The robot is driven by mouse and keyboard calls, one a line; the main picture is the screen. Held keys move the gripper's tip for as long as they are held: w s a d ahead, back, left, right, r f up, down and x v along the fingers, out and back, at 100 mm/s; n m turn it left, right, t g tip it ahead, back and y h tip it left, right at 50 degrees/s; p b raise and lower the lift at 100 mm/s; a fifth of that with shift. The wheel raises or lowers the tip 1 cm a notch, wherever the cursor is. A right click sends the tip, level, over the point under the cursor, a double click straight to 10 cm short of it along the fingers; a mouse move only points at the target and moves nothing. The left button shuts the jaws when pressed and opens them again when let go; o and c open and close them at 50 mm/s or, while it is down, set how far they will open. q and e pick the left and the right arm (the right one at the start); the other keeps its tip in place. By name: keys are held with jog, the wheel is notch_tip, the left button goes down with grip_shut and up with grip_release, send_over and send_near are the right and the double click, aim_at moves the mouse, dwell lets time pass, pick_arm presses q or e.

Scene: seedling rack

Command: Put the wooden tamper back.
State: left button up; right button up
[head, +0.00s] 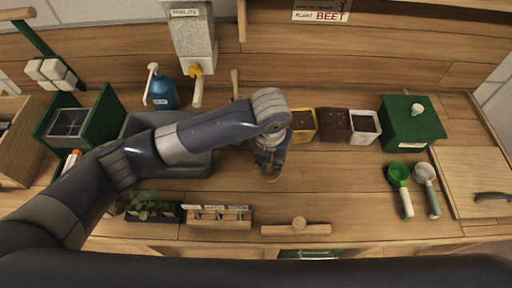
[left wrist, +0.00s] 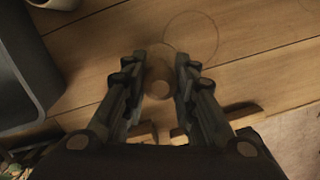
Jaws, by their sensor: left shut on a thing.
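The wooden tamper (left wrist: 159,86) shows in the left wrist view as a round brown piece between the fingers. My left gripper (left wrist: 160,80) is shut on it, with one finger on each side. In the head view the left gripper (head: 270,174) points down over the middle of the worktop and mostly hides the tamper. A thin ring mark (left wrist: 190,39) is drawn on the wood just beside the tamper in the wrist view. I cannot tell whether the tamper touches the worktop. My right gripper is not in view.
Several square pots, including a white one (head: 364,127), and a green box (head: 409,126) stand behind. A green scoop (head: 398,174) and a pale scoop (head: 425,174) lie right. A grey basin (head: 188,164) is left.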

pick_arm(q)
jog(key=w+a+f+p, duration=0.2)
jog(key=w, duration=0.1)
jog(key=w+a+f+p, duration=0.1)
jog(key=shift+w+a+f, duration=0.35)
jog(key=shift+w+f, duration=0.05)
jog(key=shift+f, duration=0.25)
jog(key=o, duration=0.9)
jog(key=shift+o, duration=0.2)
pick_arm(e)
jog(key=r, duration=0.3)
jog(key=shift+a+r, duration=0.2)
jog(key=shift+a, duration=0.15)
